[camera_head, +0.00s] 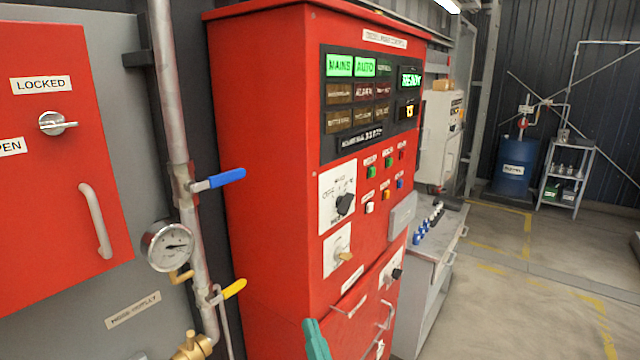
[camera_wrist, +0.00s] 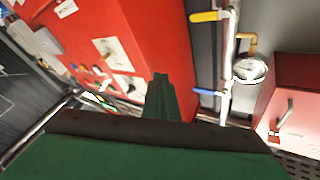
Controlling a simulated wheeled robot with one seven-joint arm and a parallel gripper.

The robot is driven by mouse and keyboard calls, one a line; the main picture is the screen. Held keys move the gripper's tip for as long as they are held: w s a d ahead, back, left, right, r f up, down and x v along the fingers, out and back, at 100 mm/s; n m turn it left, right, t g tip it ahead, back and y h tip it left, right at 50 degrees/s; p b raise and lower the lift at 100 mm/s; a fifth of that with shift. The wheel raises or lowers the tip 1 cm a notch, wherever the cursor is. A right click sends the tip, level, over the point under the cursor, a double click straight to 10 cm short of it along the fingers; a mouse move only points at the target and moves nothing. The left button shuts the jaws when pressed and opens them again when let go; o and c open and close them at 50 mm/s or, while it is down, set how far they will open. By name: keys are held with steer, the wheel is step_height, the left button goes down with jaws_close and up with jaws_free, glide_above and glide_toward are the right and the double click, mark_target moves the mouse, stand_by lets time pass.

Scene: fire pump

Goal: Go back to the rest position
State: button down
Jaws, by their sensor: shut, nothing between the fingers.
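My gripper (camera_wrist: 160,80) shows in the wrist view with its green fingers together and nothing between them. In the head view its teal tip (camera_head: 313,328) rises from the bottom edge, in front of the lower part of the red control cabinet (camera_head: 265,150). The rest of the gripper and my arm are out of the head view. I cannot tell how far the tip is from the cabinet. The wrist view is turned over and shows the cabinet (camera_wrist: 140,35) beyond the fingers.
A pipe left of the cabinet carries a blue-handled valve (camera_head: 220,179), a gauge (camera_head: 168,246) and a yellow-handled valve (camera_head: 230,290). A red "LOCKED" box (camera_head: 60,200) is at far left. A grey workbench (camera_head: 430,275) stands right of the cabinet. Floor (camera_head: 520,310) at right is clear.

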steer(key=s+d+f+m+g+h, duration=0.1)
steer(key=s+f+h, duration=0.2)
steer(key=s+f, duration=0.55)
steer(key=s+d+f+m+g+h, duration=0.1)
steer(key=s+f+m+h, duration=0.3)
steer(key=f, duration=0.8)
steer(key=s+f+n+g, duration=0.1)
steer(key=s+f+n, duration=0.2)
steer(key=s, duration=0.9)
steer(key=s+f+n+g, duration=0.1)
steer(key=s+f+n, duration=0.2)
steer(key=s, duration=0.9)
steer(key=shift+a+f+n+g, duration=0.3)
steer(key=shift+a+g, duration=0.1)
steer(key=shift+s, duration=0.1)
